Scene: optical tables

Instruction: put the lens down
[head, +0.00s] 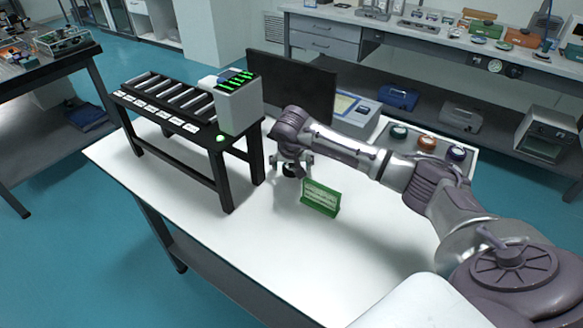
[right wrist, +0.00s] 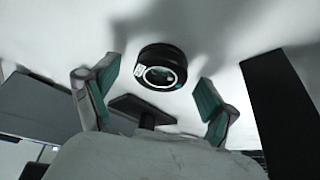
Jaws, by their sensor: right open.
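The lens (right wrist: 160,68) is a short black cylinder with a glass face and a small white label. In the right wrist view it stands on the white table top (head: 190,185), beyond and between the spread fingertips, with a gap to each finger. My right gripper (right wrist: 152,92) is open, its green-padded fingers apart and holding nothing. In the head view the right gripper (head: 293,163) is low over the table, and the lens (head: 289,171) shows as a small dark shape beneath it, partly hidden. My left gripper is not in view.
A green rack (head: 320,198) stands just right of the gripper. A black roller stand (head: 165,100) with a grey device (head: 239,104) is at left, and a dark monitor (head: 292,85) behind. Coloured knobs (head: 427,142) sit on a panel at back right. The front table area is clear.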

